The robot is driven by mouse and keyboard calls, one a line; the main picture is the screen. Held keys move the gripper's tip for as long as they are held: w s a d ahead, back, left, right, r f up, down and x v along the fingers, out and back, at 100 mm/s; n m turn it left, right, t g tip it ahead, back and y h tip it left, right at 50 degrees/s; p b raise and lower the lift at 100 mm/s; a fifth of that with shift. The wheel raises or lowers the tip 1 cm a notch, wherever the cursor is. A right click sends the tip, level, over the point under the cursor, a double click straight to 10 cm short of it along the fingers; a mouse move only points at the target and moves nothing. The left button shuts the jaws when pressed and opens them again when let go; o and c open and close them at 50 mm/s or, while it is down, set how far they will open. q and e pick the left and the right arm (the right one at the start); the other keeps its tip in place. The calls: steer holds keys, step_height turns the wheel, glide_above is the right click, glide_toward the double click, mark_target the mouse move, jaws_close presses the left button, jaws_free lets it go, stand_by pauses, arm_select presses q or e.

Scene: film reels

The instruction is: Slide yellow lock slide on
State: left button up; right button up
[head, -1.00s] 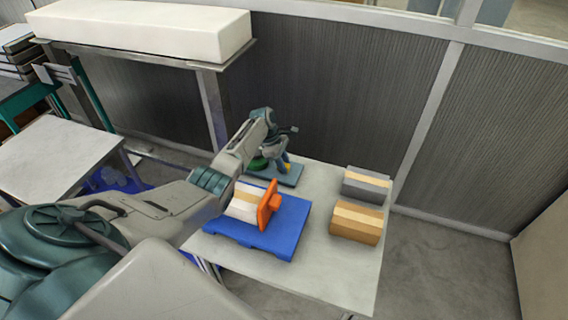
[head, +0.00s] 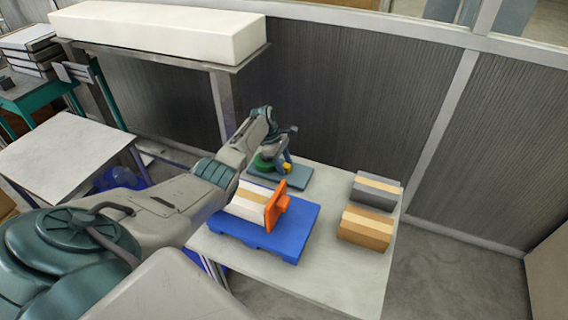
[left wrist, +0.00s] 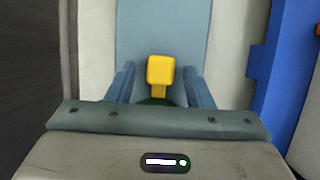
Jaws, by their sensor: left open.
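The yellow lock slide (left wrist: 161,73) shows in the left wrist view as a small yellow block between my left gripper's two blue fingers (left wrist: 160,85). In the head view a bit of yellow (head: 287,166) shows by the left gripper (head: 282,158). The slide is over or on a blue-grey plate (head: 296,180) at the back of the table. A green part (left wrist: 158,102) shows just below the slide. My left gripper is open, with gaps between the fingers and the slide. My right gripper is not in view.
A blue tray (head: 300,226) holds a cream and tan block (head: 252,200) and an orange piece (head: 276,206). A grey block (head: 374,190) and a tan block (head: 365,228) stand at the table's right. Free table (head: 325,200) lies between them and the tray.

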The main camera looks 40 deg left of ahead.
arm_select(q)
steer(key=shift+r, duration=0.15)
steer(key=b+v, duration=0.1)
steer(key=v, duration=0.9)
steer(key=shift+a+r+b, duration=0.2)
steer(key=shift+a+b, duration=0.05)
steer(key=shift+b, duration=0.1)
